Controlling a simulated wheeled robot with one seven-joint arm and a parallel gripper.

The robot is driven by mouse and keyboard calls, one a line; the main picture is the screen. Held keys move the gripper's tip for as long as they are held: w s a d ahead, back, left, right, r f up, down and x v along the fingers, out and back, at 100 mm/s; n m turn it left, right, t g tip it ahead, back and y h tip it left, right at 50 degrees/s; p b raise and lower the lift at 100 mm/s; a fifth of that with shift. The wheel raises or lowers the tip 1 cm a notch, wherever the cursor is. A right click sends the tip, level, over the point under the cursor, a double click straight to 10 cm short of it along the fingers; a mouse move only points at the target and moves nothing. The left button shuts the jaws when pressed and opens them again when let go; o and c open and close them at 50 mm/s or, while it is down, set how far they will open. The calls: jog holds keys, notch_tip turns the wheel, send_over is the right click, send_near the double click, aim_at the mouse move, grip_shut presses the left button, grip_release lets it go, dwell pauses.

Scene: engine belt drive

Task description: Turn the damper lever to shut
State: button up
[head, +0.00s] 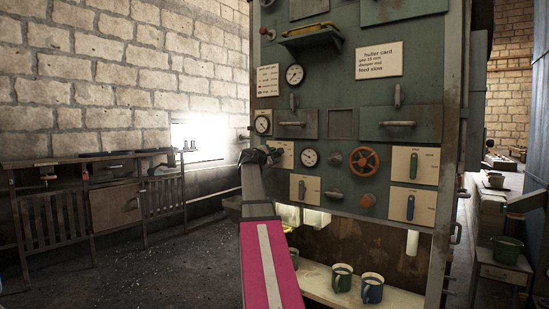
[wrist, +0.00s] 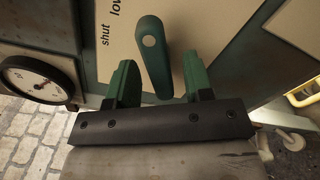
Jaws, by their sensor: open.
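In the wrist view a dark teal lever (wrist: 154,55) with a pale round pivot stands on a cream plate (wrist: 115,45) lettered "shut" and "low". The lever points down in that picture, away from the lettering. My gripper (wrist: 161,78) is open, with one green finger on each side of the lever's free end and a gap visible on both sides. In the head view my gripper (head: 262,155) is at the left part of the green panel (head: 345,85), in front of a cream plate (head: 286,153); the lever there is hidden behind it.
A gauge (wrist: 38,78) is beside the plate in the wrist view. In the head view the panel also carries a red handwheel (head: 364,160), a green lever (head: 413,165) and a blue lever (head: 410,208). Mugs (head: 342,277) stand on a shelf below. Floor at the left is open.

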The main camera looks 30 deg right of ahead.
jog(key=shift+d, duration=0.2)
grip_shut()
jog(key=shift+n, duration=0.3)
jog(key=n, duration=0.5)
jog(key=shift+s+f+n, duration=0.1)
jog(key=shift+n, duration=0.2)
jog(key=n, duration=0.5)
jog(key=shift+n, duration=0.3)
dwell(0.3)
